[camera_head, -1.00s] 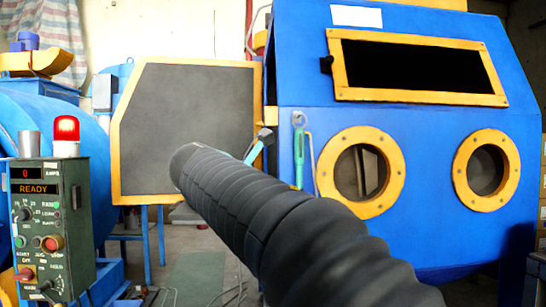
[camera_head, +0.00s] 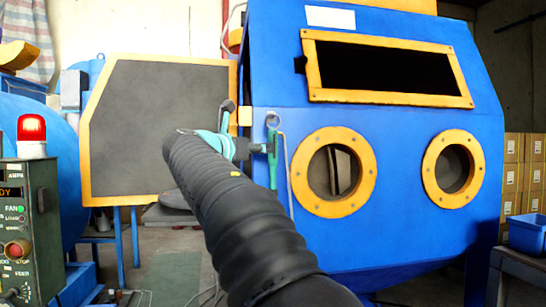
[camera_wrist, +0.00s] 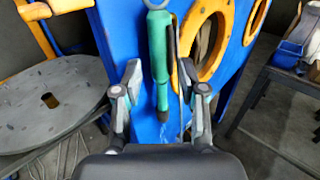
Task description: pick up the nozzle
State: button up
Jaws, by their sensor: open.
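The nozzle (camera_head: 272,160) is a slim green tool hanging upright on the blue cabinet's front, left of the left round port. In the wrist view the nozzle (camera_wrist: 158,50) stands between my fingers, its green body narrowing to a dark lower end. My gripper (camera_wrist: 160,85) is open, with one finger on each side of the nozzle; I cannot tell whether either finger touches it. In the head view my gripper (camera_head: 248,147) reaches the nozzle from the left and partly overlaps it. My dark arm hides part of the cabinet's lower front.
The blue cabinet (camera_head: 400,125) has yellow-framed round ports and an open grey door (camera_head: 155,130) at left. A round grey turntable (camera_wrist: 50,105) lies left in the wrist view. A control box (camera_head: 28,225) with a red lamp stands left. A table (camera_wrist: 280,110) is at right.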

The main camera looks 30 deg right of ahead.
aim_at(270, 162)
jog(key=shift+x, duration=2.7)
jog(key=shift+f, duration=0.1)
grip_shut()
